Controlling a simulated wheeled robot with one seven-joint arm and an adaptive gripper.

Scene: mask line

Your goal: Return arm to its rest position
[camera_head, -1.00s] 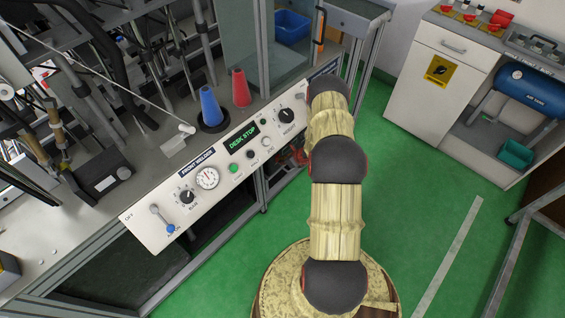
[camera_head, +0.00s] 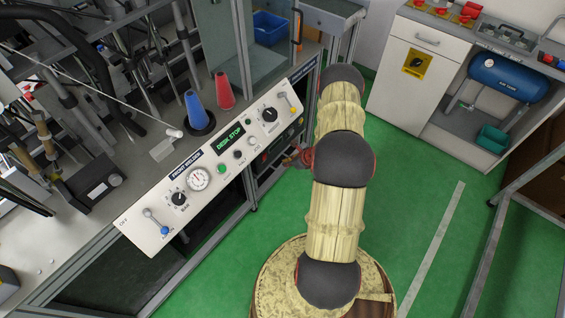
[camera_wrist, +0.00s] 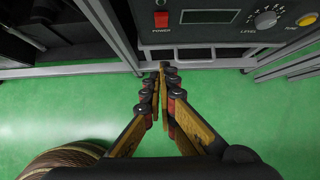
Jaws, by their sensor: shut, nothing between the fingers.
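My gripper (camera_wrist: 164,70) shows in the wrist view with its two orange-and-black fingers together at the tips and nothing between them. It points toward the lower front of a machine, with green floor below. In the head view my arm rises from its round base and reaches away along the right side of the control panel (camera_head: 208,168).
The wrist view shows a dark power unit (camera_wrist: 210,22) and grey frame bars (camera_wrist: 115,32). A blue cone (camera_head: 194,106) and a red cone (camera_head: 224,91) stand on the bench. A white cabinet (camera_head: 411,85) is at the back right. Green floor (camera_head: 420,200) is open right of my arm.

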